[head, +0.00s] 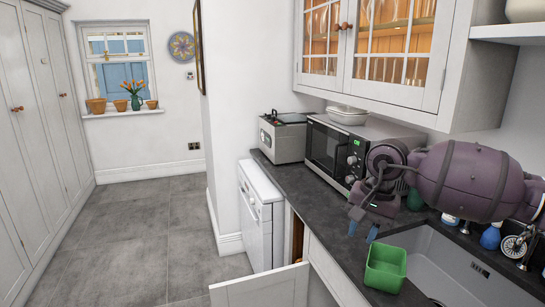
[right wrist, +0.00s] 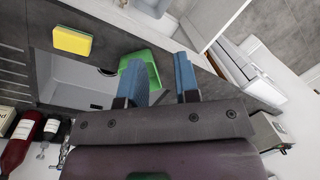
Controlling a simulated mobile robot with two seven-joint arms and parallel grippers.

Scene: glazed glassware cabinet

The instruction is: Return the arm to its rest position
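My right gripper (head: 362,231) hangs above the dark counter (head: 330,215), left of the sink, with its blue fingertips pointing down. In the right wrist view the two blue fingers (right wrist: 168,75) stand apart with nothing held between them. A green tub (head: 385,268) is below and to the right of the fingertips, on the counter by the sink edge; one finger partly covers it in the right wrist view (right wrist: 150,62). The glazed cabinet (head: 375,50) is above the counter with its doors closed and glassware inside. My left gripper is not in view.
A microwave (head: 335,148) and a steel appliance (head: 284,135) stand behind the gripper. A white cabinet door (head: 262,289) stands open below the counter. Bottles (head: 490,237) and a tap (head: 518,245) are by the sink (head: 455,262). A yellow sponge (right wrist: 73,40) lies beyond the sink. The floor at left is clear.

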